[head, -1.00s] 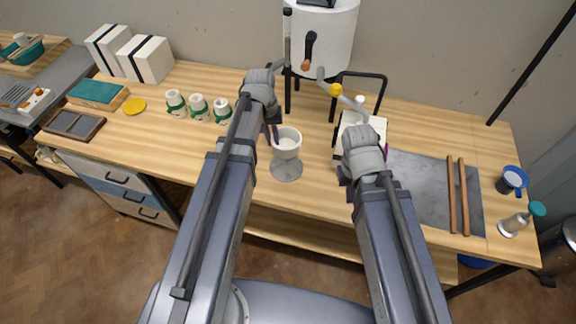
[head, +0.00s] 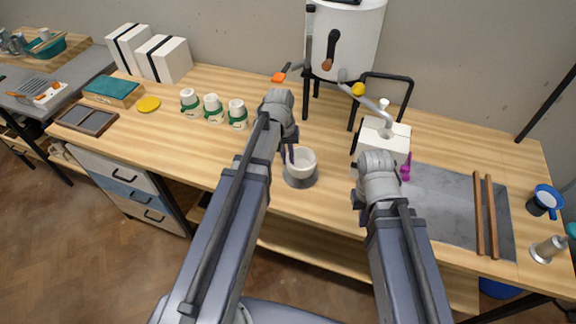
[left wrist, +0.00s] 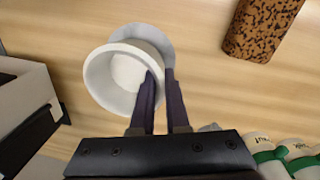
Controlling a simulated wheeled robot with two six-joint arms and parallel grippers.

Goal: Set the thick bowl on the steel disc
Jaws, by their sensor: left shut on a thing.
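The thick bowl (head: 301,163) is white and upright. My left gripper (head: 289,154) is shut on its wall, at the bowl's left side. In the left wrist view the bowl (left wrist: 98,82) has one finger of the gripper (left wrist: 160,92) inside and the other outside. The grey steel disc (head: 304,183) lies on the table under the bowl, and its rim shows around it. The disc (left wrist: 157,38) is partly hidden by the bowl in the left wrist view. I cannot tell whether bowl and disc touch. My right gripper (head: 360,200) is away to the right, its fingers mostly hidden.
Several white cups with green bands (head: 213,108) stand to the left. A brown speckled block (left wrist: 262,28) lies near the disc. A white cylinder on legs (head: 345,40) stands behind. A grey slab (head: 440,205) with two wooden sticks (head: 486,215) lies to the right.

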